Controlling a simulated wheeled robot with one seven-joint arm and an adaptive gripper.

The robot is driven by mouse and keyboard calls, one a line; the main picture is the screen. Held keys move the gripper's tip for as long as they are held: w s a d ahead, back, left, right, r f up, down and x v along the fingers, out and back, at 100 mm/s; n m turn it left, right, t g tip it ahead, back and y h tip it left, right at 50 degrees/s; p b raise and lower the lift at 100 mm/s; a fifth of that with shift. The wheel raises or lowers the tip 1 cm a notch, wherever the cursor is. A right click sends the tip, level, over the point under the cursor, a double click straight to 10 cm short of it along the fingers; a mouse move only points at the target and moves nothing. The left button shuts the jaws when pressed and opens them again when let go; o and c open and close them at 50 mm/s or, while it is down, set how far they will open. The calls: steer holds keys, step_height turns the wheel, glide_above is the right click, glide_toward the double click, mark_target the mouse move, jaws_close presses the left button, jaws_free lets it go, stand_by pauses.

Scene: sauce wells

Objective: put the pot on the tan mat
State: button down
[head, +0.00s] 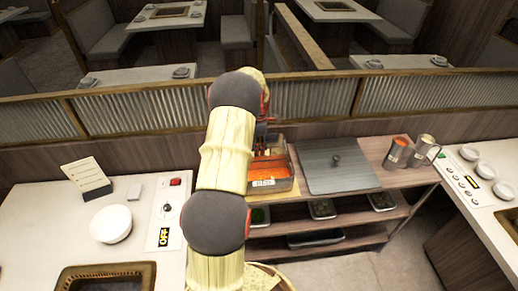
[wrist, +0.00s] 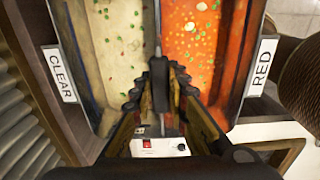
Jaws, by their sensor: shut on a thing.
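The pot (head: 284,183) is a rectangular metal vessel with orange-red broth, at the shelf unit's left end in the head view. The wrist view shows its two wells, pale broth labelled CLEAR and red broth labelled RED, split by a thin upright divider (wrist: 158,30). My gripper (wrist: 160,82) is shut on the pot at the near end of that divider. A tan strip, seemingly the tan mat (head: 289,193), shows at the pot's lower front edge. I cannot tell whether the pot touches it.
A grey lid (head: 325,175) lies right of the pot, with metal cups (head: 397,153) beyond. The left counter holds a white bowl (head: 111,224) and a switch panel (head: 168,212). A ribbed partition (head: 410,101) runs behind. A woven round item (wrist: 302,85) is near the pot.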

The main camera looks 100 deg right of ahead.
steer(key=shift+f, duration=0.2)
stand_by(0.7)
steer(key=c, duration=1.7)
jaws_free()
steer(key=shift+f, duration=0.1)
steer(key=shift+o, duration=0.2)
steer(key=shift+o, duration=0.6)
steer(key=shift+a+f, duration=0.1)
steer(key=shift+f, duration=0.05)
steer(key=o, duration=0.7)
steer(key=shift+c, duration=0.2)
steer(key=shift+r, duration=0.2)
steer(key=shift+r+p, duration=0.75)
steer(key=shift+r, duration=0.75)
